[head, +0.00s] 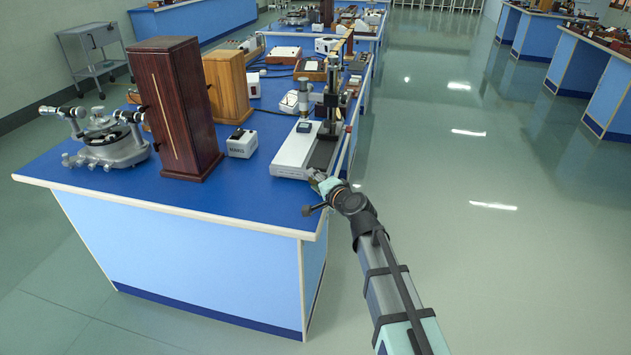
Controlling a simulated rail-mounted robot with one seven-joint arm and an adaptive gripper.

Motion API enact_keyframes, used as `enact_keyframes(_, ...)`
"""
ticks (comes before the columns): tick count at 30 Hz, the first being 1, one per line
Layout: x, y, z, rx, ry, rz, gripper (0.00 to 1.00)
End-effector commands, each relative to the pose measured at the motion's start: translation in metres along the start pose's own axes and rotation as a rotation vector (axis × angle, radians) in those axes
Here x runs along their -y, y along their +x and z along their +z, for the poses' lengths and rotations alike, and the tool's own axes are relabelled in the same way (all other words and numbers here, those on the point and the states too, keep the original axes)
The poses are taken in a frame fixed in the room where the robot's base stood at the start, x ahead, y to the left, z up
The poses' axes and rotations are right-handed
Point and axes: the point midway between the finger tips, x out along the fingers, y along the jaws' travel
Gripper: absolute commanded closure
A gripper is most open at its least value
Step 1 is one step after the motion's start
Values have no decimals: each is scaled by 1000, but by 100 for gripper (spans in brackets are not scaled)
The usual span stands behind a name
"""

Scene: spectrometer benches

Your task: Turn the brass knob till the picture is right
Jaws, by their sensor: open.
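I cannot clearly make out a brass knob; any on the near instrument is too small to tell or hidden. The near instrument, with a white base (293,158) and an upright dark and silver column (332,102), stands at the right edge of the blue bench. My gripper (318,180) is open at the near end of that base, over the bench's right front corner. It is small in the head view, and I cannot tell whether it touches the instrument. No lit picture or screen can be read.
On the blue bench (240,205) stand a spectrometer (105,145), a dark wooden case (180,110), a lighter wooden case (229,85) and a small white box (242,145). Cables and more instruments lie behind. The bench's front part is bare. Open floor (470,200) lies right.

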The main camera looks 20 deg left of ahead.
Motion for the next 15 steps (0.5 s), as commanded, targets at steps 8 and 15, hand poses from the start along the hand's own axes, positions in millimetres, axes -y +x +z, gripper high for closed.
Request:
enact_keyframes(8, 0, 0, 0, 0, 0, 0, 96)
enact_keyframes(15, 2, 0, 0, 0, -4, 4, 100)
